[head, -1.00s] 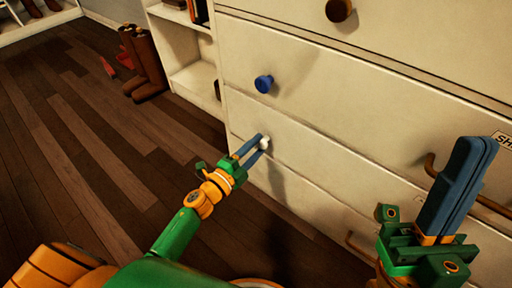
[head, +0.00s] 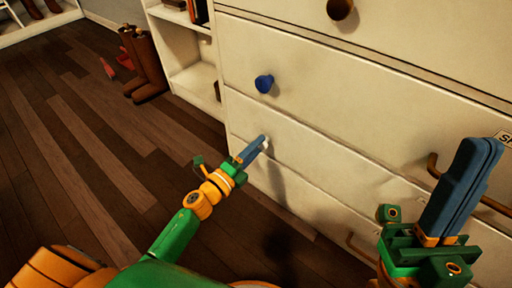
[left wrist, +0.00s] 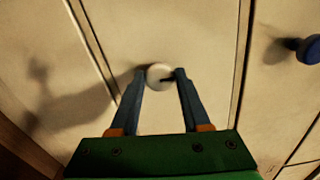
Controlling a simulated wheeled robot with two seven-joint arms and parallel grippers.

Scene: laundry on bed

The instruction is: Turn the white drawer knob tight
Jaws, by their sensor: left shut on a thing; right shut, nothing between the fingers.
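The white knob (left wrist: 158,75) sits on a cream drawer front, between the fingers of my left gripper (left wrist: 161,78) in the left wrist view. In the head view the white knob (head: 266,145) shows only as a small pale patch at the tips of my left gripper (head: 262,142), mostly hidden by the fingers. The left gripper is shut on the knob. My right gripper (head: 484,146) is shut and empty, raised in front of the drawers at the right, apart from them.
A blue knob (head: 264,83) is on the drawer above, and a brown knob (head: 340,9) is higher up. Brown boots (head: 146,65) stand by a white shelf (head: 192,78).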

